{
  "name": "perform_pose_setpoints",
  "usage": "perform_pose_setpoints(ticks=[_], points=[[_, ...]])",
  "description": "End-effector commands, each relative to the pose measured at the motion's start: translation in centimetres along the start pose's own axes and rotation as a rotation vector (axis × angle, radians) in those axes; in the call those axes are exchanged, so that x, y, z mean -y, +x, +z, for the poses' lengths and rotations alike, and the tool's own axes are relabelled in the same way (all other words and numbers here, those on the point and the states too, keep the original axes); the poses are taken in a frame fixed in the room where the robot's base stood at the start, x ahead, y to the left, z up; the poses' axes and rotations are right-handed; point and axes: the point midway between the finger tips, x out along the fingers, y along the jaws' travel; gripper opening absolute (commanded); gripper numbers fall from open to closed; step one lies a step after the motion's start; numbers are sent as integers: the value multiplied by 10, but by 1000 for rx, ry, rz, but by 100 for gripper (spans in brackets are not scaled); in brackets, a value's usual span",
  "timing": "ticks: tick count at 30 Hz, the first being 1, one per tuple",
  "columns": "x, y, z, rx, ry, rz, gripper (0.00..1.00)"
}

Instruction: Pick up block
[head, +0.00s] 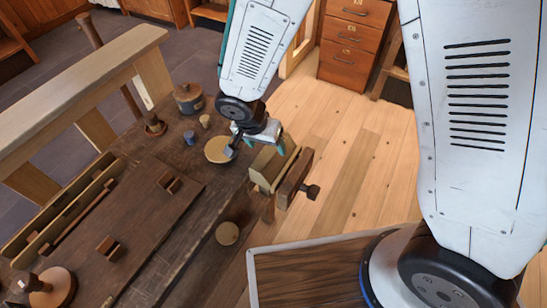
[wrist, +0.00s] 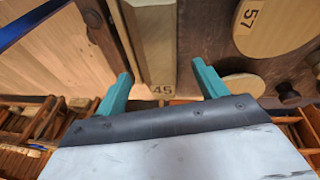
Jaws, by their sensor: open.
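A pale tan block (head: 268,170) sits upright at the bench's right edge, beside the dark wooden vise jaw (head: 295,180). My gripper (head: 264,144) is open and empty, just above the block in the head view. The gripper also shows in the wrist view (wrist: 164,84), its fingers apart on either side of the block's line. I cannot tell how far below the fingertips the block is.
The dark workbench (head: 180,215) holds a round disc (head: 219,149) beside my gripper; a disc marked 57 shows in the wrist view (wrist: 275,25). Another disc (head: 228,233), a lidded pot (head: 188,98) and small brown blocks (head: 110,248) stand around. Plank floor right of the vise is clear.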

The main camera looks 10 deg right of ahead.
Motion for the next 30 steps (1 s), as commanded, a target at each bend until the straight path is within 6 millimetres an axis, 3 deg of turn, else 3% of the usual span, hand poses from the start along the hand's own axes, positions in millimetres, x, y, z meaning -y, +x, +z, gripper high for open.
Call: perform_pose_setpoints(ticks=[6, 14, 21, 30], points=[[0, 29, -4, 1, 1, 2, 71], [0, 32, -4, 0, 1, 0, 71], [0, 32, -4, 0, 1, 0, 15], [0, 30, -4, -1, 1, -1, 15]])
